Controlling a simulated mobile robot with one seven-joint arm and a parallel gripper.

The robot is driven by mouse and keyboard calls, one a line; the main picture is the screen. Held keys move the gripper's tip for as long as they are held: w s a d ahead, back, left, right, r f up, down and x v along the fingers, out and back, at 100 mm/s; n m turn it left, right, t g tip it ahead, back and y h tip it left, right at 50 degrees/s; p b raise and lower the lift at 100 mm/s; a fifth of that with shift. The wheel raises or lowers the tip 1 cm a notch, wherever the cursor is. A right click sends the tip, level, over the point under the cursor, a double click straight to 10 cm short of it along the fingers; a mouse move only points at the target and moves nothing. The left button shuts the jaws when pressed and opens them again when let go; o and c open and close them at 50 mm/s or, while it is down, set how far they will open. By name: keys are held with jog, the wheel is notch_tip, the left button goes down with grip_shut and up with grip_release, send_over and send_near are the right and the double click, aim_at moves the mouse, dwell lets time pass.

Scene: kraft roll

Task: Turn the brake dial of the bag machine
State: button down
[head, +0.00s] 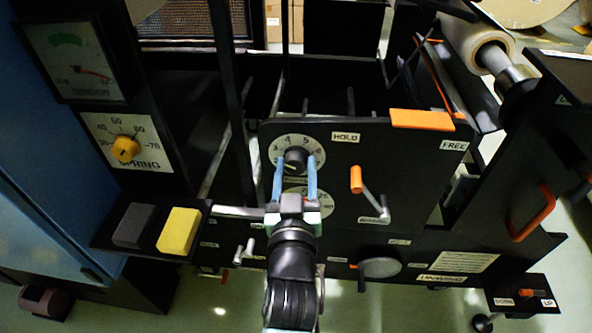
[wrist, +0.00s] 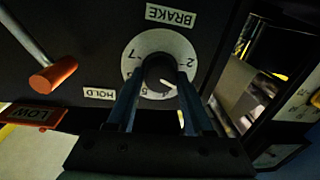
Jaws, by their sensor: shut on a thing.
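The brake dial is a dark round knob (head: 296,158) on a white numbered scale plate, set in the black machine panel. It also shows in the wrist view (wrist: 158,72), upside down, next to a BRAKE label (wrist: 171,16). My gripper (head: 295,166) reaches up to the dial with one blue finger on each side of the knob, shut on it. In the wrist view my gripper's fingers (wrist: 159,82) flank the knob. A pale pointer line on the knob points to the lower right there. The fingers hide part of the scale.
An orange-handled crank (head: 358,181) stands out from the panel to the right of the dial. A second white scale (head: 322,201) lies partly hidden below it.

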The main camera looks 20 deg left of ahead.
jog(key=n, duration=0.4)
jog(key=shift+a+n+g+h+p, duration=0.15)
jog(key=shift+n+p, duration=0.2)
jog(key=shift+n, duration=0.7)
jog(key=shift+d+n+g+h+p, duration=0.15)
jog(key=shift+n+p, duration=0.2)
jog(key=shift+n, duration=0.7)
jog(key=shift+a, duration=0.1)
jog(key=shift+c, duration=1.5)
grip_release()
jog(key=shift+s, duration=0.1)
jog(key=p+v, duration=0.3)
jog(key=v, duration=0.9)
jog(key=shift+s, duration=0.4)
